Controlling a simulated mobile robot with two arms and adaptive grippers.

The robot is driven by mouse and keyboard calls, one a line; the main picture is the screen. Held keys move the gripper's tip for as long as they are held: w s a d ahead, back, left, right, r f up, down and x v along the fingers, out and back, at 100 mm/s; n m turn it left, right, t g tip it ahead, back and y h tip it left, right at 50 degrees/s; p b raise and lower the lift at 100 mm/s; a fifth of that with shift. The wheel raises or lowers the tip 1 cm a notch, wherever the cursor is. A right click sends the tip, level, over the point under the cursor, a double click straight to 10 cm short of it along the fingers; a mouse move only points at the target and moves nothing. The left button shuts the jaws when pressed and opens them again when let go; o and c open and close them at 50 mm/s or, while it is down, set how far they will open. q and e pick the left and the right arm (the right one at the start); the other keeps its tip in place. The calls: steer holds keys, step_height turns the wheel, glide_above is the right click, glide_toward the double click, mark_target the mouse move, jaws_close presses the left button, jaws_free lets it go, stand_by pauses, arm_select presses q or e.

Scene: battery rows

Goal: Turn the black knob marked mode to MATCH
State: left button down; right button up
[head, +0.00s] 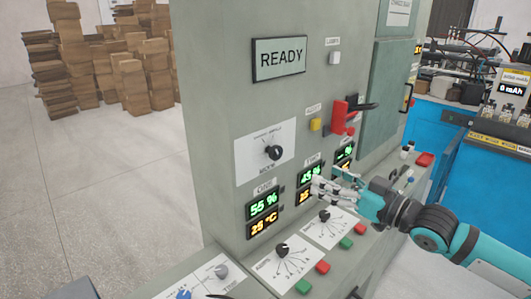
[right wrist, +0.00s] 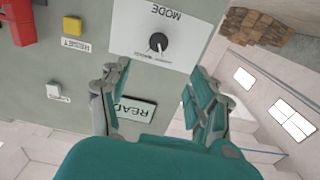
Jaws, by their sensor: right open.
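The black mode knob (head: 274,153) is on a white label plate (head: 248,165) on the grey cabinet front, under the READY display. Its position words are too small to read, so I cannot tell its setting. In the right wrist view the knob (right wrist: 158,43) and its plate appear upside down, beyond the fingertips. My right gripper (head: 326,184) is open and empty, to the right of and below the knob in the head view, in front of the small displays. In the wrist view its two fingers (right wrist: 160,70) are spread, not touching the knob. My left gripper does not clearly show.
A READY display (head: 279,59), yellow button (head: 314,124) and red switch block (head: 339,117) with a black lever sit near the plate. Below, a sloped ledge carries dial knobs (head: 282,250) and red and green buttons. Brown cartons (head: 132,85) stand far left; the floor there is clear.

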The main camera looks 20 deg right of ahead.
mark_target(278, 154)
steer(key=p+x, duration=0.3)
steer(key=x, duration=1.3)
steer(key=shift+d+r+p, duration=0.1)
steer(key=shift+d+p, duration=0.05)
steer(key=shift+p, duration=0.25)
steer(key=shift+w+a, duration=0.25)
steer(key=shift+w, duration=0.3)
steer(key=c, duration=1.2)
